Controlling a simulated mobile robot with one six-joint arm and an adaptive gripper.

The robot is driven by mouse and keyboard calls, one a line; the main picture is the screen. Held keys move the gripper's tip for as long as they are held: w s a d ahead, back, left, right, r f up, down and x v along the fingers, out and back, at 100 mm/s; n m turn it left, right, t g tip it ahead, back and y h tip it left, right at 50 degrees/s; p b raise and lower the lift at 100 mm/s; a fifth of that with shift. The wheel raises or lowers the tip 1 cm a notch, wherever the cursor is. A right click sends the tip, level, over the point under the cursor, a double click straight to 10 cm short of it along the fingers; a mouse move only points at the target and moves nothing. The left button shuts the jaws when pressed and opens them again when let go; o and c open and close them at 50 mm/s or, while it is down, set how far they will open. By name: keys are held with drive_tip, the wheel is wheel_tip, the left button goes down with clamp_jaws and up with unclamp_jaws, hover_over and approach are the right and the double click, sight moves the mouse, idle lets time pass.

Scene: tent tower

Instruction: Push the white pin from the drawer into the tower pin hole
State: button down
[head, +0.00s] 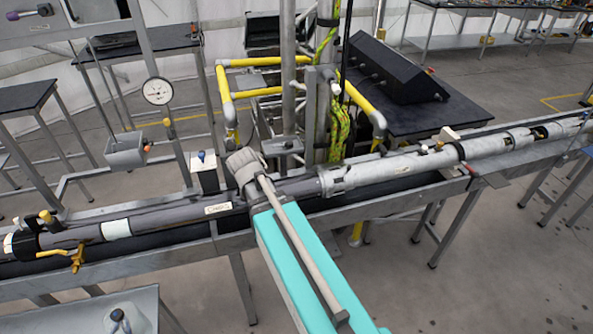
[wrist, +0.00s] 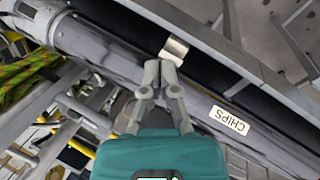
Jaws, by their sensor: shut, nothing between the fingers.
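In the wrist view my gripper (wrist: 164,72) is shut and empty, its fingertips in front of a long grey pipe. A small silvery metal piece (wrist: 174,50) shows just beyond the tips; I cannot tell whether they touch it. In the head view my arm crosses the pipe at the centre, and the fingers cannot be made out. A tower-like upright frame (head: 290,85) stands behind the pipe. I cannot pick out the white pin, its drawer or the pin hole for certain. A small white block with a blue knob (head: 202,158) stands behind the pipe.
The long grey pipe (head: 160,221) lies along a metal bench; its CHIPS label (wrist: 229,120) shows in the wrist view. A grey open box (head: 125,152), a round gauge (head: 157,91) and yellow railings (head: 227,90) stand behind. A black console (head: 395,70) is at the back right.

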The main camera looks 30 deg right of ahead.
drive_tip(key=s+a+f+m+y+b, duration=0.1)
drive_tip(key=s+a+f+y, duration=0.1)
drive_tip(key=a, duration=0.3)
drive_tip(key=s+a+f+m+y+b, duration=0.1)
drive_tip(key=s+a+f+y, duration=0.1)
drive_tip(key=a, duration=0.3)
drive_tip(key=shift+s+a, duration=0.25)
drive_tip(key=shift+a, duration=0.1)
